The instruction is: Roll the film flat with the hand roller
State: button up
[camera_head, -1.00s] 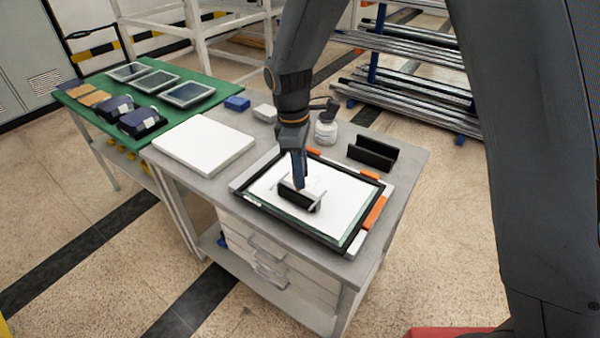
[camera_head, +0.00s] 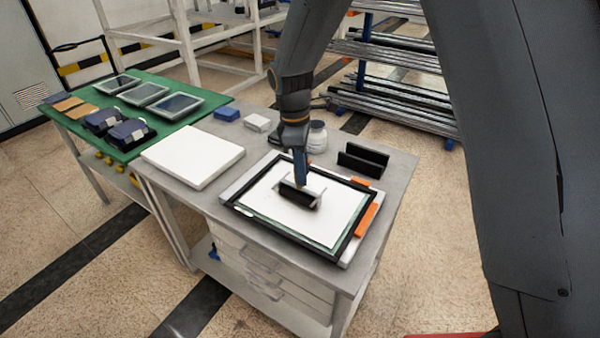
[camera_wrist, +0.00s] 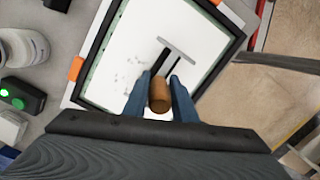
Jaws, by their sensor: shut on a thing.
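The hand roller has a black cylinder (camera_head: 297,194) on a light metal frame and a brown handle (camera_wrist: 159,95). My gripper (camera_wrist: 158,88) is shut on the handle, with one blue finger on each side; in the head view my gripper (camera_head: 300,170) stands above the roller. The roller is at the white film (camera_head: 330,222), in the middle part of the sheet. The film lies inside a black frame with a greenish border. In the wrist view, small grey specks show on the film (camera_wrist: 130,62) left of the roller. The cylinder is mostly hidden there.
Orange clamps (camera_head: 367,220) hold the frame's edge. A black two-walled holder (camera_head: 363,160), a white jar (camera_head: 317,137), a blue block (camera_head: 227,114) and a white slab (camera_head: 193,157) share the grey table. A green table (camera_head: 82,135) with framed panels stands at left.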

jog(key=shift+w+d, duration=2.05)
jog(key=shift+w, duration=1.45)
jog(key=shift+s+a+p, duration=0.55)
jog(key=shift+s+a, duration=0.35)
jog(key=shift+s, duration=0.65)
jog(key=shift+s+a+p, duration=0.55)
jog(key=shift+s+a, duration=0.4)
jog(key=shift+s, duration=0.65)
jog(key=shift+s+a+p, duration=0.55)
jog(key=shift+s+a, duration=0.35)
jog(key=shift+s, duration=0.65)
jog(key=shift+s+a+f+p, duration=0.1)
jog(key=shift+s+a+p, duration=0.2)
jog(key=shift+s, duration=0.35)
jog(key=shift+s+a+f+p, duration=0.1)
jog(key=shift+s+a, duration=0.3)
jog(key=shift+s, duration=0.25)
jog(key=shift+r, duration=0.1)
jog(key=shift+r+p, duration=1.7)
jog(key=shift+r, duration=0.8)
